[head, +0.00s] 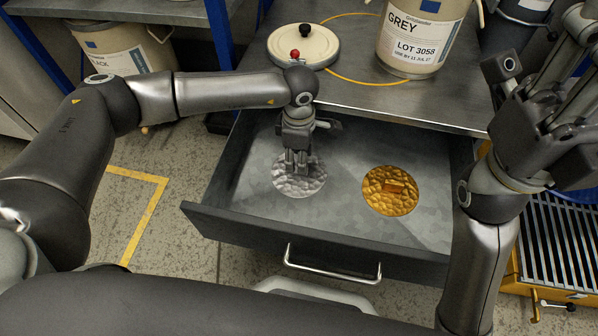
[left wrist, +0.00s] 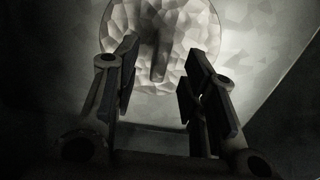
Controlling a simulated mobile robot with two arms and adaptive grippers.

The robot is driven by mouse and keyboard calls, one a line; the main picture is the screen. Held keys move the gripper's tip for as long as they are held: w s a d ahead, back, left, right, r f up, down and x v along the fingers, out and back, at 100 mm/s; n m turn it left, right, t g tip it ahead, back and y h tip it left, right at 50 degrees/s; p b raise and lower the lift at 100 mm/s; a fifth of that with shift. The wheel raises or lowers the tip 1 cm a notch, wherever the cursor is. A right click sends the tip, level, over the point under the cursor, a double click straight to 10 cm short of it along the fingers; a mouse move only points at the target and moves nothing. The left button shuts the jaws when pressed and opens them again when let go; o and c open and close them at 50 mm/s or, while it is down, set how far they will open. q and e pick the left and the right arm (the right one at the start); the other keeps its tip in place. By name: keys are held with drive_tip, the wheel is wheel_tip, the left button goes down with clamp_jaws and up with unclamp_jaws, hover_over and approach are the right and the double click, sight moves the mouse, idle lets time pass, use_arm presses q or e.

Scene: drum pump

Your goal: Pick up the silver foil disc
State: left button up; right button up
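The silver foil disc (head: 300,187) lies flat in the open drawer, on the left side of its floor. It has a crinkled, faceted surface and fills the top of the left wrist view (left wrist: 196,32). A narrow upright tab (left wrist: 160,55) at its middle shows between my fingers there. My left gripper (head: 298,166) points down over the disc, hiding its upper middle; its fingers (left wrist: 163,80) are apart with the tab between them, and I cannot tell whether they touch it. My right gripper (head: 537,58) is raised at the right, fingers spread and empty.
A gold foil disc (head: 392,191) with a tab lies to the right in the same drawer (head: 330,241). The bench top (head: 345,93) above holds a round lid (head: 303,46) with red and black knobs and a grey-label drum (head: 420,35). An orange grated unit (head: 558,245) stands right.

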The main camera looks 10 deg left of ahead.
use_arm(q)
drive_tip(key=shift+f+b, duration=0.8)
drive_tip(key=shift+f, duration=1.05)
clamp_jaws()
